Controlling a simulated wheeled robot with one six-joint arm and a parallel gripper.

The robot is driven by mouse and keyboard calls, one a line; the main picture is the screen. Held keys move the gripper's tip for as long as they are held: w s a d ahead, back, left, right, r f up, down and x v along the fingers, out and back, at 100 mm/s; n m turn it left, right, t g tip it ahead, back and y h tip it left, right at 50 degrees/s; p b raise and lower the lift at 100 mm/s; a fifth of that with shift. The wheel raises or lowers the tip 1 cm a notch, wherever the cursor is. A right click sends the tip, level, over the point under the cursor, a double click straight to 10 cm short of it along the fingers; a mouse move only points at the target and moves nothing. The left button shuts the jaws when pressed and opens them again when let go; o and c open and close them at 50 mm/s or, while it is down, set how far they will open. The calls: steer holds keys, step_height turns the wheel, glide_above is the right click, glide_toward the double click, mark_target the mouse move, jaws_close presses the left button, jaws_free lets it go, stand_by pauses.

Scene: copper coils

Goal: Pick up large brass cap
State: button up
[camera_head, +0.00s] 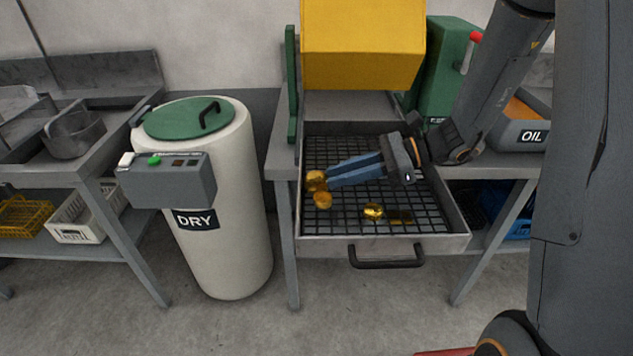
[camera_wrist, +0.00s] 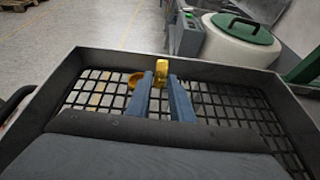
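My gripper (camera_head: 322,181) reaches left, low over the mesh tray, with two blue fingers a narrow gap apart. A brass piece (camera_head: 315,178) is at the fingertips. In the wrist view this upright brass piece (camera_wrist: 161,69) fills the gap between the tips; whether they press on it is unclear. A brass cap (camera_head: 322,200) lies beside the tips on the near side. It shows as an open cup left of the fingers in the wrist view (camera_wrist: 135,80). A third brass piece (camera_head: 373,210) lies apart, nearer the tray's front. I cannot tell which is the large cap.
The mesh tray (camera_head: 453,241) has raised metal walls and a black front handle (camera_head: 387,262). A yellow hood (camera_head: 362,45) hangs above its back. A white drum labelled DRY (camera_head: 232,245) stands left, and an OIL bin (camera_head: 520,133) right. The tray's front mesh is mostly free.

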mark_target(326, 177)
steer(key=x, duration=0.4)
steer(key=shift+r+p, duration=0.15)
steer(key=shift+p, duration=0.25)
jaws_close()
steer(key=shift+r, duration=0.1)
